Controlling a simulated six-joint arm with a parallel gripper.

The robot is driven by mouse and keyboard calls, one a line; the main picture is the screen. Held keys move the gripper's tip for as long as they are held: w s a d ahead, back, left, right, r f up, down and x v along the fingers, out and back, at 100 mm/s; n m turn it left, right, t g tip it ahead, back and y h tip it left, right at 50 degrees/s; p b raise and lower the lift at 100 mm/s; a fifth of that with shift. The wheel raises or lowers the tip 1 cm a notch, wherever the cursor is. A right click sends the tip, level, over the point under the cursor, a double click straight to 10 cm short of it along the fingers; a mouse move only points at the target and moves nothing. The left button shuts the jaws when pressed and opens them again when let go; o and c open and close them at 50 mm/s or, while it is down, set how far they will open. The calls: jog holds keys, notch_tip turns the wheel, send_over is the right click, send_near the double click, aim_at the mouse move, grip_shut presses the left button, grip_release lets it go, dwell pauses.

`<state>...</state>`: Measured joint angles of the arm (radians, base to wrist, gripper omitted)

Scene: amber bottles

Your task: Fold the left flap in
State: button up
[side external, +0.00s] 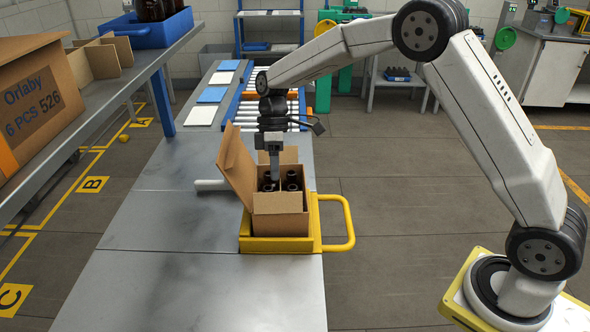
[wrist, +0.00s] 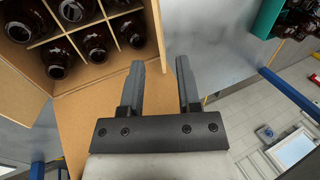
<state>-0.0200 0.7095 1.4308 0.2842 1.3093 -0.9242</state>
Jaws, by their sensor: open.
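An open cardboard box (side external: 279,223) holds several dark amber bottles (side external: 292,182) and sits in a yellow tray (side external: 247,243). Its left flap (side external: 235,165) stands up and leans outward to the left. Another flap (side external: 290,155) rises at the far side. My gripper (side external: 274,174) points down over the far part of the box, right of the left flap. In the wrist view my gripper (wrist: 160,68) is open and empty, beside the bottles (wrist: 95,43) in their cardboard dividers. A cardboard flap (wrist: 92,115) lies below its left finger; I cannot tell which flap.
The yellow tray has a handle (side external: 347,222) on the right. A white bar (side external: 211,185) lies left of the box. A roller conveyor (side external: 250,107) is behind. A raised shelf on the left carries a printed carton (side external: 35,100). The grey bench (side external: 190,290) is clear in front.

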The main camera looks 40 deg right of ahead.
aim_at(280, 193)
jog(key=shift+s+d+r, duration=0.1)
jog(key=shift+d+r, duration=0.4)
jog(key=shift+r, duration=0.15)
jog(key=shift+f, duration=0.1)
jog(key=shift+x, duration=3.8)
grip_shut()
